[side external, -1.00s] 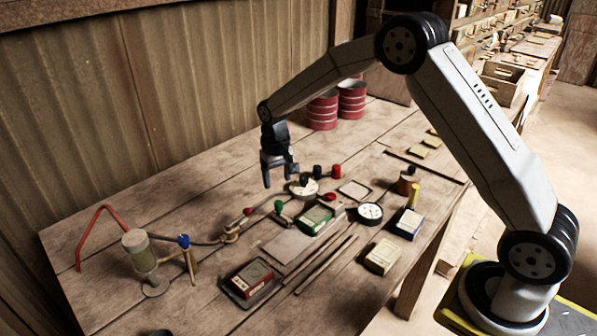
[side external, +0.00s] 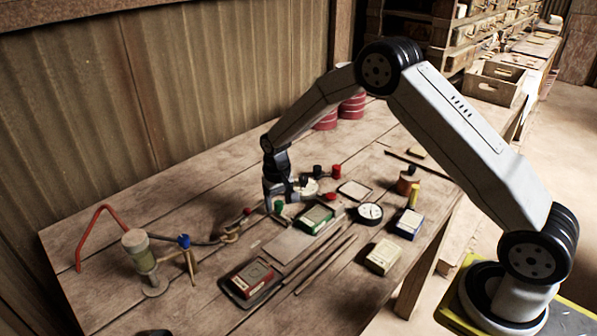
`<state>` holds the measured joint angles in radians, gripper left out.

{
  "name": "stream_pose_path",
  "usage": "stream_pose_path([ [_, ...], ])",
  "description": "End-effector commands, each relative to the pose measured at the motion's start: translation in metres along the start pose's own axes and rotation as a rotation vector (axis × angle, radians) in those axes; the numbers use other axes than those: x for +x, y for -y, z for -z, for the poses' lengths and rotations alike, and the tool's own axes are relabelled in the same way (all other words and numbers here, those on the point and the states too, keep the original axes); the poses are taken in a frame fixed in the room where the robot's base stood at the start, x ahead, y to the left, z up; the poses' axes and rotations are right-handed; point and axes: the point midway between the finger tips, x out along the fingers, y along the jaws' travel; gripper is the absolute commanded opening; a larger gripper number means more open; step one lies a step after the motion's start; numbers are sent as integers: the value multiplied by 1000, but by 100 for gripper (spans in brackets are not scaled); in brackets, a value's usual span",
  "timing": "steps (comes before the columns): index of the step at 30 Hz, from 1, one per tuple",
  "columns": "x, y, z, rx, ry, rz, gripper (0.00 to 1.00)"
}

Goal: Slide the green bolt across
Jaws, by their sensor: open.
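The green bolt (side external: 279,207) shows as a small green knob on the bench, left of a flat green-topped box (side external: 315,218). My gripper (side external: 282,203) points down with its jaws open. Its fingers are low, at the green knob. One finger shows just left of the knob in the picture. I cannot tell whether the fingers straddle the knob or stand behind it. The bolt's lower part is small and hard to make out.
A round white dial (side external: 309,188) sits close behind the gripper, with a red knob (side external: 336,171) and dark knobs near it. A blue-knobbed post (side external: 184,241) and a green cylinder (side external: 140,254) stand left. A gauge (side external: 369,213) lies right.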

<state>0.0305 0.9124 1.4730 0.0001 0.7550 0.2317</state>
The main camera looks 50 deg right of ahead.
Motion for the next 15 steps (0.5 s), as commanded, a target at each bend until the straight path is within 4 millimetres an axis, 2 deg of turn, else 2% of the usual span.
stream_pose_path([
  [6,0,0,0,0,-1,0,69],
  [7,0,0,0,0,-1,0,66],
  [13,0,0,0,0,-1,0,3],
  [15,0,0,0,0,-1,0,0],
])
